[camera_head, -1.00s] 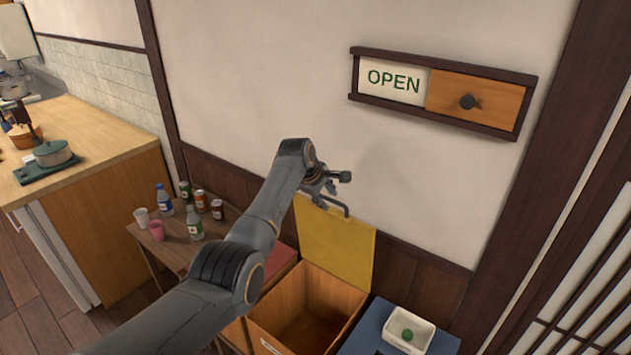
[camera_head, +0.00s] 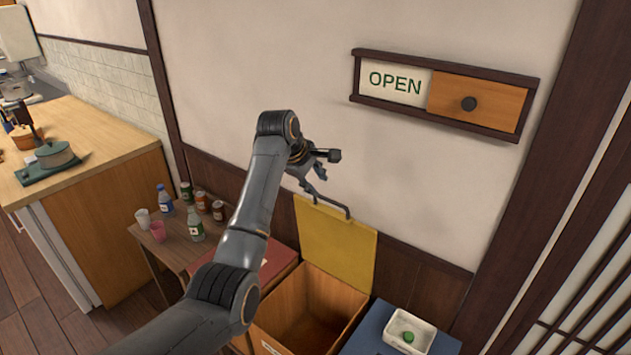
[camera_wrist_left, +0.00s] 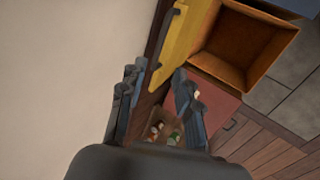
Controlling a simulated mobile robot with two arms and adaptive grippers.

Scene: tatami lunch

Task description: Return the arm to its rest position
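My left arm reaches up from the bottom left of the head view. Its gripper (camera_head: 327,172) is in the air in front of the white wall (camera_head: 400,170), above the raised yellow lid (camera_head: 335,245) of a wooden box. The fingers are spread with nothing between them. In the left wrist view the two fingers of the left gripper (camera_wrist_left: 155,90) also stand apart and empty, with the yellow lid (camera_wrist_left: 177,42) beyond them. My right gripper is not in view.
The open wooden box (camera_head: 310,300) looks empty. A blue-topped unit (camera_head: 365,330) with a white tray (camera_head: 427,330) holding a green item is right of it. A low table (camera_head: 180,250) with bottles, cans and cups is left. An OPEN sign (camera_head: 395,82) hangs on the wall.

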